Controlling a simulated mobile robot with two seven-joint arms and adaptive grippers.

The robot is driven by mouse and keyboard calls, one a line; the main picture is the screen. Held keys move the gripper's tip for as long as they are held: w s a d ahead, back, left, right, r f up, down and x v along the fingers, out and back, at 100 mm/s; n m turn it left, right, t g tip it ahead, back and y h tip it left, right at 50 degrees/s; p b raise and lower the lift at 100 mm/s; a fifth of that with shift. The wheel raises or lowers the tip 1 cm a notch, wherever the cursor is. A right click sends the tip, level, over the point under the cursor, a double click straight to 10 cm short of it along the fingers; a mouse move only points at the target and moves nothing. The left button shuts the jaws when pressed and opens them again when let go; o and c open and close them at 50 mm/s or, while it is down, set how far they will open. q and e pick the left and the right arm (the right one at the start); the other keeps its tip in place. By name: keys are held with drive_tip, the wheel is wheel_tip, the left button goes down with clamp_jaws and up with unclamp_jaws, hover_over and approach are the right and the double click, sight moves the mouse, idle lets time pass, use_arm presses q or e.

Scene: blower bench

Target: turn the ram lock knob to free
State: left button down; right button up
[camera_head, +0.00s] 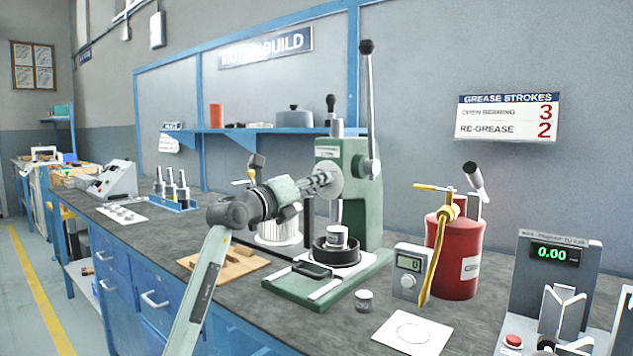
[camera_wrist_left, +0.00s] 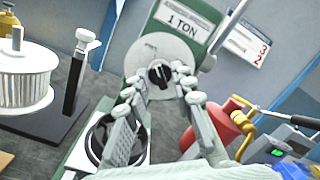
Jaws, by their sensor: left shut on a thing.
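The green press (camera_head: 355,205) stands on the bench, its lever up at the right. In the left wrist view the black ram lock knob (camera_wrist_left: 160,73), with a pale mark on it, sits on a round grey plate (camera_wrist_left: 155,52) below the "1 TON" label. My left gripper (camera_head: 325,181) reaches the press head from the left. In the left wrist view, the left gripper's (camera_wrist_left: 158,76) fingers lie on either side of the knob, closed on it. The head view hides the knob behind the fingers. My right gripper does not show.
Below the press head are a black ring (camera_head: 345,254) and a small metal cup (camera_head: 338,238). A red grease pot (camera_head: 460,255), a grey gauge (camera_head: 408,268) and a white card (camera_head: 412,332) lie to the right. A white finned part (camera_wrist_left: 22,78) and a black post (camera_wrist_left: 74,80) stand left of the press.

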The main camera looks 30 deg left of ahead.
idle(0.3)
use_arm(q)
drive_tip(key=c, duration=1.3)
unclamp_jaws()
drive_tip(key=s, duration=0.8)
drive_tip(key=s+a+f, duration=0.1)
drive_tip(key=s, duration=0.3)
drive_tip(key=shift+w, duration=0.1)
